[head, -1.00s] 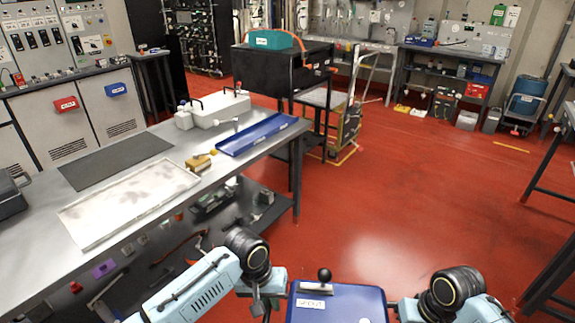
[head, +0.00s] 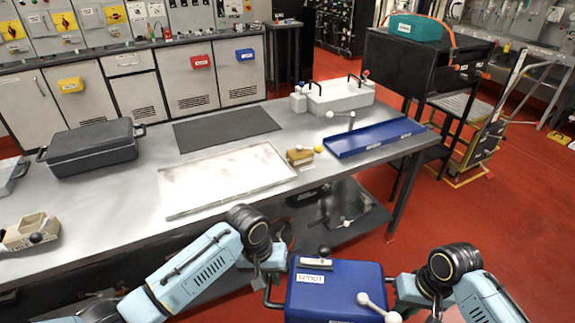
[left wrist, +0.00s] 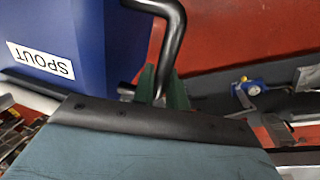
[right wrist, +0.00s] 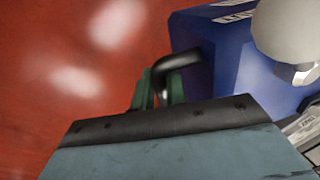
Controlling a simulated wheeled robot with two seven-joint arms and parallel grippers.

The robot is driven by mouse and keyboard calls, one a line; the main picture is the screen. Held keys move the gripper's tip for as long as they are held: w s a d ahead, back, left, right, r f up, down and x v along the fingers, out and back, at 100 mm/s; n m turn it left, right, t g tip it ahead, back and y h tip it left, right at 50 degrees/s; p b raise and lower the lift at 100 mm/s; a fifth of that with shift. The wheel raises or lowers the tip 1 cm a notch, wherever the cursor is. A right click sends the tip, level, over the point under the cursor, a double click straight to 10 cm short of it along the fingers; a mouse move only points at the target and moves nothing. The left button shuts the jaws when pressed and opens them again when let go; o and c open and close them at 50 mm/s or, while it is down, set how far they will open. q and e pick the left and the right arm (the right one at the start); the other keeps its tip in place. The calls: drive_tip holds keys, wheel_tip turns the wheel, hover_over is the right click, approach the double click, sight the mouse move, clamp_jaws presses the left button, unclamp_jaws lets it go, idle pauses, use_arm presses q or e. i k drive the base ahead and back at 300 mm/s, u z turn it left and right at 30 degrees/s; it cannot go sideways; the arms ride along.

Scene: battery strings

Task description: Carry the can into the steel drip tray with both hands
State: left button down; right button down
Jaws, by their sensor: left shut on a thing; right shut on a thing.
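The blue can (head: 335,288) has a label reading SPOUT and a black knob on top. It is held up in front of me, short of the table's near edge. My left gripper (head: 268,285) is shut on its left black handle, which shows in the left wrist view (left wrist: 172,35). My right gripper (head: 397,287) is shut on its right handle, also in the right wrist view (right wrist: 178,63). The can's underside is hidden. The steel drip tray (head: 225,180), shallow and stained, lies flat on the table beyond the can, to the left.
Red floor (head: 440,240) is open to the right.

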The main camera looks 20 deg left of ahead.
sight(225, 175)
drive_tip(key=u, duration=0.45)
drive_tip(key=i, duration=0.45)
drive_tip(key=u, duration=0.4)
